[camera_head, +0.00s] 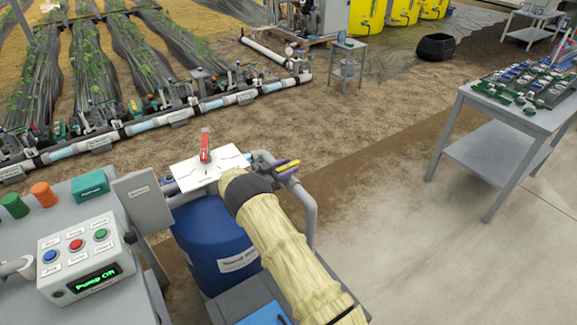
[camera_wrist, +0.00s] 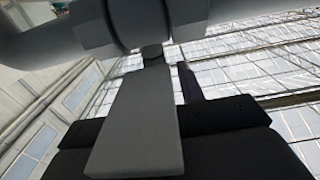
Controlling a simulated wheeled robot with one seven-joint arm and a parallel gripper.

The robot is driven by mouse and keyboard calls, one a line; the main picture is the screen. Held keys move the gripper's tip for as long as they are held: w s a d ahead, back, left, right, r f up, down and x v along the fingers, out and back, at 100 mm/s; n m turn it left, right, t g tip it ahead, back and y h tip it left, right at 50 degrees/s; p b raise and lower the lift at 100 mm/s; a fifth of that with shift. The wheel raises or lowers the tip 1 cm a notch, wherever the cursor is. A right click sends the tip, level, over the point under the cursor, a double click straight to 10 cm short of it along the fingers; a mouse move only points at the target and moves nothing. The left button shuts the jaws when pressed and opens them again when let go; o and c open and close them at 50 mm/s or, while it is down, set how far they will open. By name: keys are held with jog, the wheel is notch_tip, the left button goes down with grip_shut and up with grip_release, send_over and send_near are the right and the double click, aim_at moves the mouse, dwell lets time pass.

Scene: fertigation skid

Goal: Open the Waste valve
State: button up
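In the head view my arm in its pale yellow sleeve reaches up to pipework above a blue drum (camera_head: 215,240). A red lever (camera_head: 205,146) stands on a white plate (camera_head: 185,178) just past my wrist; I cannot read a valve name there. Yellow and purple bars (camera_head: 287,169) lie just right of my wrist by a grey pipe. My fingers are hidden in this view. In the wrist view a grey flat handle (camera_wrist: 140,125) hangs from a grey pipe fitting (camera_wrist: 120,22). It overlaps the dark parts of my gripper (camera_wrist: 160,150). Contact and finger gap cannot be told.
A control box (camera_head: 80,255) reading "Pump Off" stands on the bench at left. A grey bent pipe (camera_head: 309,205) rises right of my wrist. A grey table (camera_head: 515,115) with small parts stands at right. Open floor lies between it and my arm.

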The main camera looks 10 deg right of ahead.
jog(key=shift+w+d, duration=0.2)
jog(key=shift+d, duration=0.15)
grip_shut()
